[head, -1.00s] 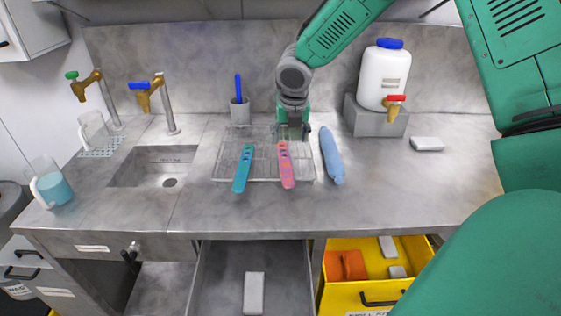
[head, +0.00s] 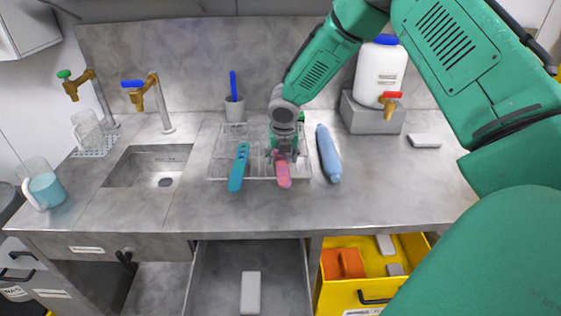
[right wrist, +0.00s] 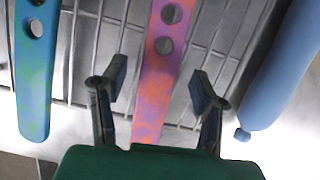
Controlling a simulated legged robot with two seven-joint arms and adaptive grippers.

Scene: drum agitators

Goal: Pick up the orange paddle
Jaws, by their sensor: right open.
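The orange paddle, mottled pink and orange with holes along it, lies on the wire rack (head: 262,169); its lower end (head: 284,178) shows in the head view. In the right wrist view the paddle (right wrist: 153,105) runs upright through the middle. My right gripper (head: 284,153) is over the paddle's upper part and hides it in the head view. In the right wrist view its open fingers (right wrist: 159,78) stand apart, one on each side of the paddle, with gaps. Whether they are down at its height I cannot tell. My left gripper is not in view.
A teal-blue paddle (head: 238,170) lies left of the orange one, also on the rack. A blue bottle-like object (head: 328,155) lies close on the right. A grey cup (head: 235,110) stands behind; a sink (head: 148,167) is at left. The front counter is clear.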

